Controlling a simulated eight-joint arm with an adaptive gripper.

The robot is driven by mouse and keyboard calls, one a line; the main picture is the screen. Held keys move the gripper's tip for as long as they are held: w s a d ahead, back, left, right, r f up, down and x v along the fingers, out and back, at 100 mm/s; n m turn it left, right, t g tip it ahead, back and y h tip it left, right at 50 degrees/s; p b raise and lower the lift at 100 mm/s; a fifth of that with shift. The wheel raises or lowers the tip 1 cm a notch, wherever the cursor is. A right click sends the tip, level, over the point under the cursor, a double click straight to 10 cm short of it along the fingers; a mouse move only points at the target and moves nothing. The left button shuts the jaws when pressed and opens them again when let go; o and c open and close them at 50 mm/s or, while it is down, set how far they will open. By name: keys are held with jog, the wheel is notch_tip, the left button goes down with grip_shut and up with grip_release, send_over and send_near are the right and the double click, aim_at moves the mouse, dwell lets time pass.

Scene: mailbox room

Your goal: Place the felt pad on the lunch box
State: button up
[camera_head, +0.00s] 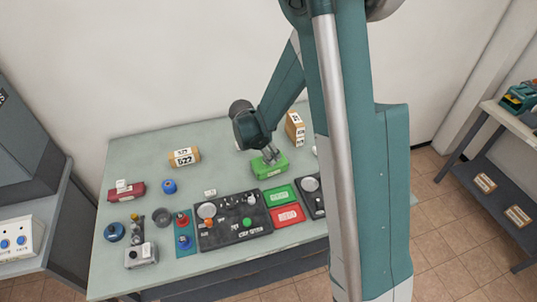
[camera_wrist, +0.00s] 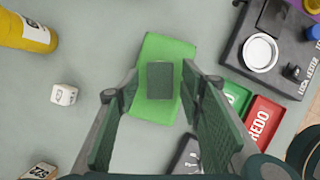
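A bright green box (camera_head: 269,170), which I take to be the lunch box, lies on the table under my gripper. In the wrist view the green box (camera_wrist: 165,50) shows from above, with a dark grey-green square pad (camera_wrist: 160,80), apparently the felt pad, over its middle. The pad looks to lie flat on the box. My gripper (camera_head: 271,154) is right above the box. In the wrist view my gripper (camera_wrist: 159,78) has its fingers spread, one on each side of the pad, with a visible gap on both sides. In the head view the gripper hides the pad.
Green and red trays (camera_head: 287,214) and a black control panel (camera_head: 234,218) lie in front of the box. A white die-like cube (camera_wrist: 63,94) is left of the box. The table between is clear.

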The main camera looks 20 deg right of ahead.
jog(key=shift+r, duration=0.1)
dwell(0.3)
jog(key=p+v, duration=0.1)
jog(key=v, duration=1.1)
jog(key=shift+s, duration=0.1)
dwell(0.7)
jog(key=s+d+r+m+t+y, duration=0.2)
jog(key=s+r+m, duration=0.7)
jog(key=s+r, duration=0.35)
jog(key=s+r+m+t+y, duration=0.1)
jog(key=s+r+m, duration=0.1)
jog(key=s+m, duration=0.4)
jog(key=s+r+m+t+y, duration=0.1)
jog(key=s+r+m+t, duration=0.1)
jog(key=s+m, duration=0.5)
jog(key=s, duration=0.3)
jog(key=shift+s+a+r+t, duration=0.15)
jog(key=shift+s+r+t, duration=0.15)
jog(key=shift+s+r, duration=0.05)
